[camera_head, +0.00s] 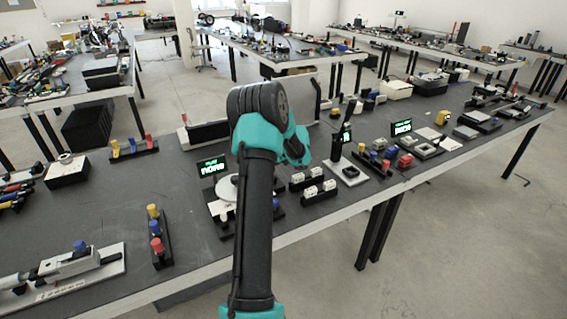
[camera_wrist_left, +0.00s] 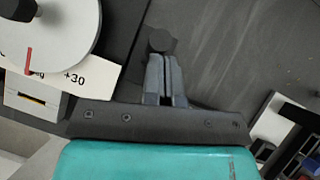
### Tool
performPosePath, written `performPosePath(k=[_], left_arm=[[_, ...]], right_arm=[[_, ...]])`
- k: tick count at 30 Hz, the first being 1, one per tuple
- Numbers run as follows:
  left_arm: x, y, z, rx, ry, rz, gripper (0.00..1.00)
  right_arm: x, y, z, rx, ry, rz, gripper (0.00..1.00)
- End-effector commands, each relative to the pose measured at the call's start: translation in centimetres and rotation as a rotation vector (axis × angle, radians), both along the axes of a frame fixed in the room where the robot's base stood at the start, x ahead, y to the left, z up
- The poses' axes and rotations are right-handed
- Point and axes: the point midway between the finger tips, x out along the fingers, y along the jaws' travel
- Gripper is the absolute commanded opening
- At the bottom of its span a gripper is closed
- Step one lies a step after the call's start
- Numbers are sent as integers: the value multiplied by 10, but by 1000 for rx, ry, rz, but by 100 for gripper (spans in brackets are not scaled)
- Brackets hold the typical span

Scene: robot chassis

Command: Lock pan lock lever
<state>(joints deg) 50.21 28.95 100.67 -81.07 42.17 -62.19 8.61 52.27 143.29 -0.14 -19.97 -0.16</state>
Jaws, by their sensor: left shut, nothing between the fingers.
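A pan unit with a white round dial (camera_head: 227,188) sits on the bench, partly hidden behind my left arm in the head view. In the left wrist view the dial (camera_wrist_left: 55,30) is at the upper left, with a red pointer over a white scale plate (camera_wrist_left: 75,75) marked +30. My left gripper (camera_wrist_left: 163,62) is shut and empty, to the right of the dial. A dark faceted knob (camera_wrist_left: 162,40), possibly the lock lever's end, shows just at the fingertips; I cannot tell whether they touch. In the head view my arm hides the gripper. My right gripper is not in view.
A black display (camera_head: 212,166) with green text stands behind the dial. A rack of coloured knobs (camera_head: 155,232) is to the left. Bare bench (camera_head: 110,195) lies farther left.

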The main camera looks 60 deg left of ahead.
Motion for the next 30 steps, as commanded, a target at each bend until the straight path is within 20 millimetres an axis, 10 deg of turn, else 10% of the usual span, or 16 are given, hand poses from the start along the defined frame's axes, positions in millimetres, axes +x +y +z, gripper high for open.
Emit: performPosePath(k=[30], left_arm=[[3, 0, 4, 0, 0, -1, 0]], right_arm=[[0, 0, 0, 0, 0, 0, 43]])
